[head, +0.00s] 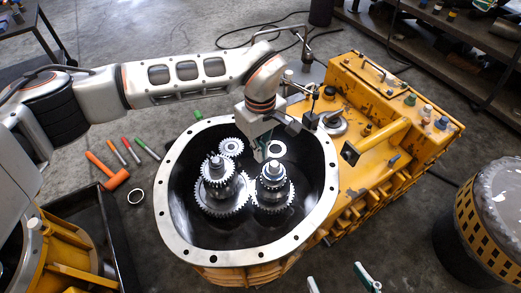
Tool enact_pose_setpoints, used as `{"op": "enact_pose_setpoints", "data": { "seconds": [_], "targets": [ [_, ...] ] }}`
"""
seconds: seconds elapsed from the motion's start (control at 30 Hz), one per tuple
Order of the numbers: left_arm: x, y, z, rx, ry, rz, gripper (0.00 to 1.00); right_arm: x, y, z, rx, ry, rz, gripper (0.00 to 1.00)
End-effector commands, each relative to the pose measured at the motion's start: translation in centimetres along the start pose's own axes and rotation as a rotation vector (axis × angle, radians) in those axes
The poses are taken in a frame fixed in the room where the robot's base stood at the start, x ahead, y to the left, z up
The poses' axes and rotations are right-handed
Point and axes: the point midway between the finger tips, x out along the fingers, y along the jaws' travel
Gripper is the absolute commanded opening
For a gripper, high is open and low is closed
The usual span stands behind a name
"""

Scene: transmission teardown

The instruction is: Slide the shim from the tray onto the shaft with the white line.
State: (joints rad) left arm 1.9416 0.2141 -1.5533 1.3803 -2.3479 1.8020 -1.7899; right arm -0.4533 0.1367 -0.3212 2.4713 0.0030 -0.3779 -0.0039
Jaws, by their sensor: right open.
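My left gripper (262,148) reaches over the round housing from above. It appears shut on the edge of a pale flat ring, which looks like the shim (278,149). The shim is just behind the right shaft (273,170) and appears apart from it. The left shaft (217,163) stands upright with gears around it. I cannot make out a white line on either shaft. A black tray (118,235) is at the lower left; its inside is partly hidden. My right gripper (340,283) shows only its two spread fingertips at the bottom edge, open and empty.
The housing's bolted grey rim (165,210) surrounds the gears, with a small gear (231,147) at the back. A yellow casing (385,140) stands right. A barrel (490,215) stands far right.

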Motion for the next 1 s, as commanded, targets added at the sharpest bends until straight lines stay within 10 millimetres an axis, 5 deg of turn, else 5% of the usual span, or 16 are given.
{"op": "enact_pose_setpoints", "data": {
  "seconds": [0.43,1.0],
  "targets": [
    [4.5,-0.3,0.2,0.002,-0.009,-0.007,0.00,0.5,-1.9,0.2,0.130,0.025,-0.032,0.66],
    [5.7,-0.1,0.0,0.003,0.000,0.000,0.00,0.5,-2.0,-0.5,0.137,0.039,-0.033,0.66]
  ]
}}
